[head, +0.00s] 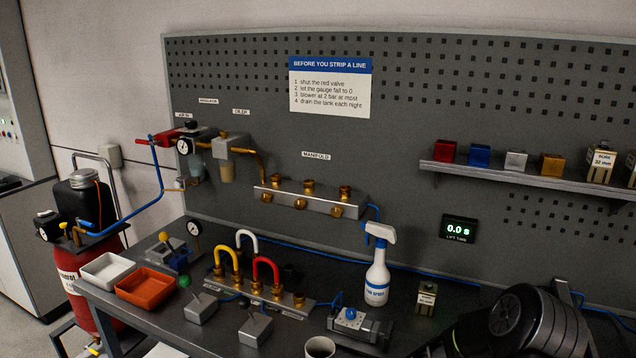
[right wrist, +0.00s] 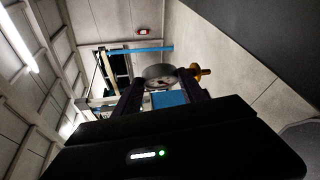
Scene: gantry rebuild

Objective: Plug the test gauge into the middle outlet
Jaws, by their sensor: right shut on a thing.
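The manifold (head: 320,203), a pale metal block under a label on the pegboard, has three brass fittings on top and three on its front. Its middle top fitting (head: 308,186) has nothing plugged in. In the right wrist view, my right gripper (right wrist: 160,83) is shut on a round grey thing (right wrist: 159,71), which looks like the test gauge. A brass fitting (right wrist: 201,71) sticks out to the right of it. Its dial face cannot be read. The fingers hide part of it. I cannot make out the right gripper in the head view. My left gripper is not in view.
Below the manifold, a bench block carries yellow, white and red hose loops (head: 266,267). A spray bottle (head: 377,275) stands to the right. A small dial gauge (head: 193,229) and white and orange trays (head: 146,287) are at left. A shelf (head: 520,176) holds coloured blocks.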

